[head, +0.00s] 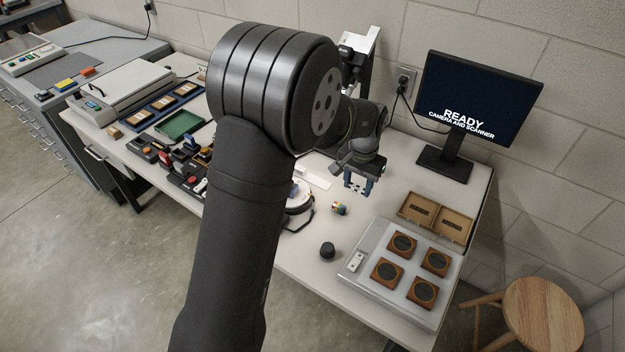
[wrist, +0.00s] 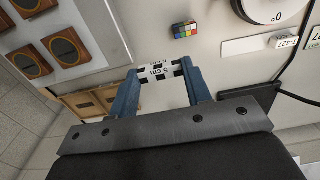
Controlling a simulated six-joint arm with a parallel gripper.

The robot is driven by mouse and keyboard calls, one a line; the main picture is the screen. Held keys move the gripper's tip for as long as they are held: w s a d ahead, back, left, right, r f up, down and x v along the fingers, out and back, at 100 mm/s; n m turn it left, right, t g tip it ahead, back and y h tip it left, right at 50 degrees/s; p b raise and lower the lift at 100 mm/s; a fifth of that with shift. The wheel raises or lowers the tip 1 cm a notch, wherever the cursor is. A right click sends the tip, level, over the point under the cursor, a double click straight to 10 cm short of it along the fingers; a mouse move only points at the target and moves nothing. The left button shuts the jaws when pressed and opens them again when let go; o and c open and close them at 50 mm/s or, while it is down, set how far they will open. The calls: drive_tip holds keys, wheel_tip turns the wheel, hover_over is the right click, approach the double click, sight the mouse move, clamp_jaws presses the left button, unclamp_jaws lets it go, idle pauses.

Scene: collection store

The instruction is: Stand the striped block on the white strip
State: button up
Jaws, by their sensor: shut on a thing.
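My gripper (head: 358,186) is over the table in the middle of the head view. In the wrist view my gripper (wrist: 160,75) is shut on the striped block (wrist: 160,70), a small white block with black bars and "5 cm" lettering. The block shows small between the fingers in the head view. How far it is above the table is hard to tell. The white strip (head: 315,178) lies flat on the table, left of my gripper in the head view. It also appears as a pale bar (wrist: 247,45) right of the fingers in the wrist view, apart from the block.
A small multicoloured block (head: 340,208) and a black knob (head: 327,250) stand on the table nearer the front. A grey tray (head: 352,275) with round-centred brown frames is to the right, below the monitor (head: 478,95). A round dial device (wrist: 268,8) stands near the strip.

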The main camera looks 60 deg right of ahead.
drive_tip(key=w+d, duration=0.3)
drive_tip(key=d, duration=0.1)
hover_over(320, 182)
wheel_tip(320, 182, down, 7)
drive_tip(key=shift+f, duration=2)
drive_tip(key=shift+f, duration=0.2)
drive_tip(key=o, duration=1)
drive_tip(key=shift+c, duration=0.2)
drive_tip(key=shift+r, duration=0.1)
